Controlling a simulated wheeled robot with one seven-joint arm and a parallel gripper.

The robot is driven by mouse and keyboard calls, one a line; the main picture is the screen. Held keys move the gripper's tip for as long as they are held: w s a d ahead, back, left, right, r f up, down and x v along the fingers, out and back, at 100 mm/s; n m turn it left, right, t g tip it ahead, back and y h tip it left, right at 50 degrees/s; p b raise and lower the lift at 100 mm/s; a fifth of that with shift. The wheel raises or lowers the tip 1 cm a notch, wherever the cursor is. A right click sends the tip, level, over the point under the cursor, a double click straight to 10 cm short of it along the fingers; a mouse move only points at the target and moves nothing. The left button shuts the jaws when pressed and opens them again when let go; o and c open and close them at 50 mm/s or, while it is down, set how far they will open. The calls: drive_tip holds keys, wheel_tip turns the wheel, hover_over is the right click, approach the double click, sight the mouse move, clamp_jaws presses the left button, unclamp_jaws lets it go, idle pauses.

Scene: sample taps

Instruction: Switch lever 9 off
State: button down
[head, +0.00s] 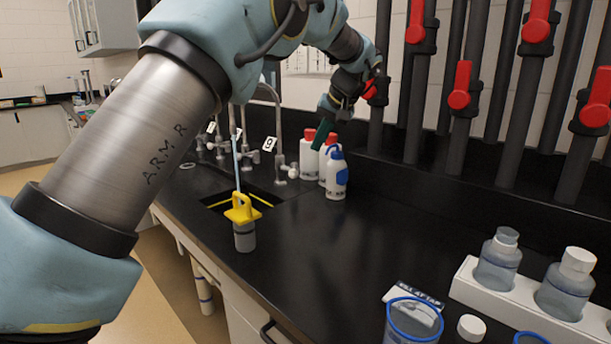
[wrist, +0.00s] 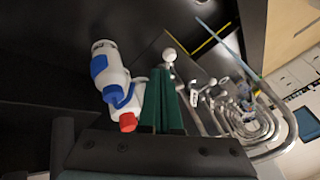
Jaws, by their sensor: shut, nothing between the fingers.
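A label marked 9 (head: 269,144) hangs by the sink taps at the back of the black counter. Beside it is a small lever with a pale ball end (head: 293,172), which I take to be lever 9. A pale ball-ended lever also shows in the wrist view (wrist: 169,54), just beyond my fingertips. My gripper (head: 317,147) has green fingers, shut and empty, pointing down above the white bottles, to the right of the label. The fingers also show in the wrist view (wrist: 160,76). I see no contact with the lever. Its on or off position is unclear.
White bottles with red caps (head: 308,157) and a blue-marked bottle (head: 337,175) stand close under my gripper. A yellow holder (head: 241,208) with a thin pale rod stands by the sink. Red-handled pipes (head: 460,90) rise at right. The middle counter is clear.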

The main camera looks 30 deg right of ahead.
drive_tip(key=shift+t, duration=0.3)
drive_tip(key=s+d, duration=0.1)
drive_tip(key=d, duration=0.1)
drive_tip(key=s+d, duration=0.1)
drive_tip(key=shift+s+d+r, duration=0.15)
drive_tip(key=shift+s+r, duration=0.1)
drive_tip(key=shift+s, duration=0.1)
drive_tip(key=w+a+f+p, duration=0.3)
drive_tip(key=w+f+p, duration=0.1)
drive_tip(key=w+f, duration=0.4)
drive_tip(key=shift+w+a+f, duration=0.2)
drive_tip(key=shift+a+f, duration=0.05)
drive_tip(key=shift+f, duration=0.3)
drive_tip(key=shift+a+b, duration=0.1)
drive_tip(key=shift+b, duration=0.2)
